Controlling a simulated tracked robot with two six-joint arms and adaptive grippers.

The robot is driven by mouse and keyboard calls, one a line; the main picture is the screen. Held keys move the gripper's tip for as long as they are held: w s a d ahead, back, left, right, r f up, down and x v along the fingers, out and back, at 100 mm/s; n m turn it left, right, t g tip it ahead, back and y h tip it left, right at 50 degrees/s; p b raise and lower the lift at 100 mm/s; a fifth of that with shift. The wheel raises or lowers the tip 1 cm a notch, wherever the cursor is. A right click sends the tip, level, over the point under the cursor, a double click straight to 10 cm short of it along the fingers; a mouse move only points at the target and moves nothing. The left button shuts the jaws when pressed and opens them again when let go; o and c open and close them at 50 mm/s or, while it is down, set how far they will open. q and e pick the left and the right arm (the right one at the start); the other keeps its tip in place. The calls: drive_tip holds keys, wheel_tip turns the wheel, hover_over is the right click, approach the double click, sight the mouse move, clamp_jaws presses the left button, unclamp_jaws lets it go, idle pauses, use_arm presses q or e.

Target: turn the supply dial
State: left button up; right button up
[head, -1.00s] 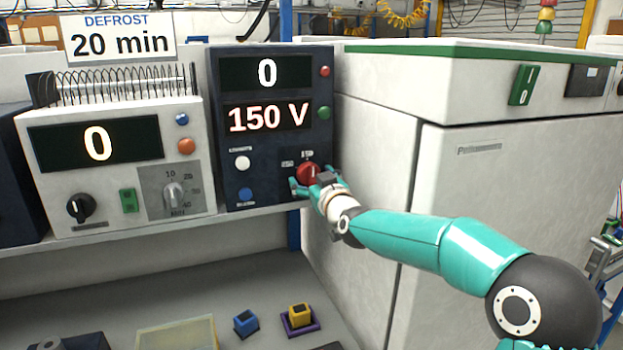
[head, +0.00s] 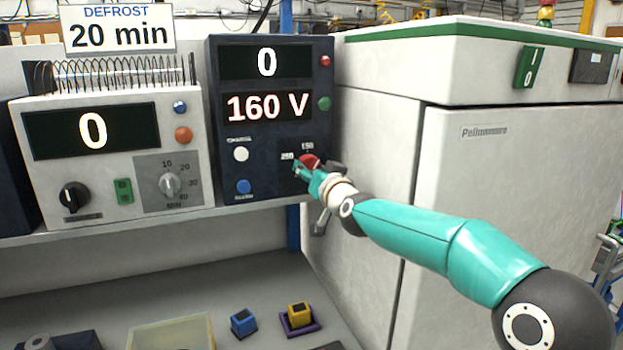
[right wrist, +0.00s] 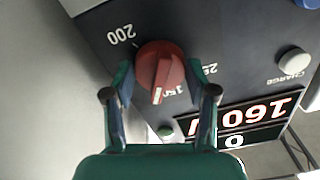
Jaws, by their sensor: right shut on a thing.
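The supply dial (head: 309,160) is a red knob low on the right of the dark supply unit (head: 270,140), whose lower display reads 160 V and upper display reads 0. In the right wrist view the dial (right wrist: 161,66) appears upside down, with its white mark close to the 150 label; 200 and 250 labels also show. My right gripper (head: 317,172) is at the dial and partly covers it in the head view. Its two fingers (right wrist: 160,76) lie on either side of the knob, shut on it. My left gripper is not in view.
A white unit (head: 109,209) reading 0, with its own knobs, stands to the left. A large pale cabinet (head: 500,190) stands to the right, beside my right arm. Below are a blue block (head: 243,322), a yellow block (head: 299,313) and a clear tray (head: 170,335).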

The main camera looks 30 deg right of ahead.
drive_tip(key=o, duration=1.2)
drive_tip(key=shift+c, duration=0.2)
drive_tip(key=shift+s, duration=0.1)
drive_tip(key=v, duration=1.1)
drive_tip(key=shift+s, duration=0.4)
drive_tip(key=shift+f, duration=0.1)
